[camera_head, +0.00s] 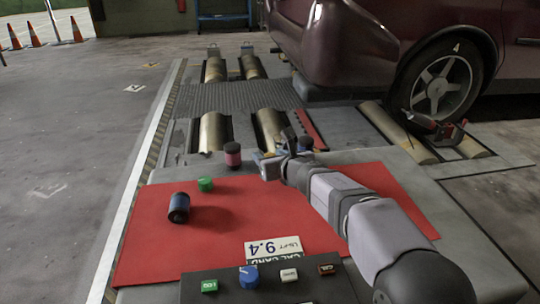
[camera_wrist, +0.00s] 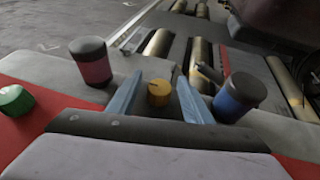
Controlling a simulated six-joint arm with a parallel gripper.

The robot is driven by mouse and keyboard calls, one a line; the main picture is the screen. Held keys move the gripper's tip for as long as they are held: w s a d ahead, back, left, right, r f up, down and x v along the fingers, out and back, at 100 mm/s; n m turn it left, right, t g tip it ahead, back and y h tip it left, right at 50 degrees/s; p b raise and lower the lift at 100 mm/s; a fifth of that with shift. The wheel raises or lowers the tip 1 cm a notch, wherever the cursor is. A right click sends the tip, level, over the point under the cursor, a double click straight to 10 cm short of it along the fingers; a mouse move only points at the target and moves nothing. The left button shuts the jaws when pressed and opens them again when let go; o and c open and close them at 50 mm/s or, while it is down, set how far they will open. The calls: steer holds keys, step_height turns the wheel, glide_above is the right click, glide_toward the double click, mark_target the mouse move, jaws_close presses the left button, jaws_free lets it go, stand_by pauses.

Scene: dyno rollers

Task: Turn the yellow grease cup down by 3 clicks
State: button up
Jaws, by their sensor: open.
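The yellow grease cup (camera_wrist: 158,93) shows in the wrist view as a small round cap with a dark mark on top. It lies between the two blue fingers of my gripper (camera_wrist: 159,80). The fingers are apart, with a visible gap on either side of the cup, so they do not appear to grip it. In the head view my gripper (camera_head: 268,164) is over the far edge of the red mat, and I cannot make out the yellow cup there.
A red, black-topped cup (camera_wrist: 92,62) stands left of my fingers and a blue one (camera_wrist: 240,97) right. A control panel (camera_head: 220,293) and card (camera_head: 273,248) are in front; a car (camera_head: 350,45) stands behind.

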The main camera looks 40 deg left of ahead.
steer(key=c, duration=1.1)
steer(key=shift+o, duration=0.2)
